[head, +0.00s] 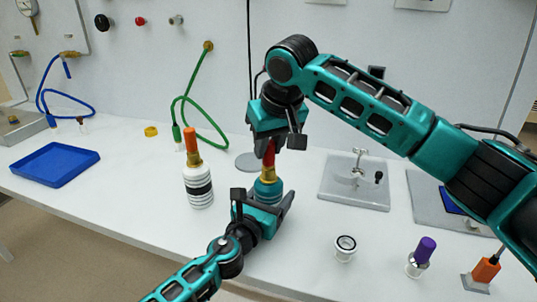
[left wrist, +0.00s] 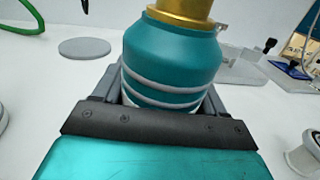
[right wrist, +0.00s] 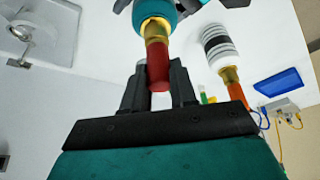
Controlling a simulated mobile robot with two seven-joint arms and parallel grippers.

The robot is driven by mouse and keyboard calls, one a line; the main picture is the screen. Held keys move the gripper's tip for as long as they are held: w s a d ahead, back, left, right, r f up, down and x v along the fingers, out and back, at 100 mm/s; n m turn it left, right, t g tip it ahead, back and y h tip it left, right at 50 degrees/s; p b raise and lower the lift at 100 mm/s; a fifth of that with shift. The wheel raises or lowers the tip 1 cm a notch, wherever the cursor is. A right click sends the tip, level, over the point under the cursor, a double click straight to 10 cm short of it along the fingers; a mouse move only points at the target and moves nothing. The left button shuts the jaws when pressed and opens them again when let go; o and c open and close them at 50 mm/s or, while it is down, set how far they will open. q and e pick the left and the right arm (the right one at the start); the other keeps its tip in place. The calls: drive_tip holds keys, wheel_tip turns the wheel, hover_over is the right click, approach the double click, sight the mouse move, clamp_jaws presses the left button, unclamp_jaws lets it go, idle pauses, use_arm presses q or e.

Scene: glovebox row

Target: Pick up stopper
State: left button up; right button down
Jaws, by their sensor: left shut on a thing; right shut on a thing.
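The red stopper (head: 269,154) sits upright in the gold neck of a teal bottle (head: 268,190). My right gripper (head: 270,142) comes down from above and is shut on the stopper. In the right wrist view the red stopper (right wrist: 157,66) lies between the two fingers, with its lower part at the gold neck. My left gripper (head: 262,205) is shut around the body of the teal bottle. The left wrist view shows the teal bottle (left wrist: 172,65) between the left fingers; the stopper is out of that picture.
A white bottle (head: 198,185) with a black band and an orange stopper (head: 192,146) stands left of the held bottle. A blue tray (head: 55,164) lies far left.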

drive_tip(key=shift+r, duration=0.2)
wheel_tip(320, 180, up, 17)
drive_tip(key=shift+f, duration=0.15)
idle(0.7)
use_arm(q)
drive_tip(key=o, duration=1.3)
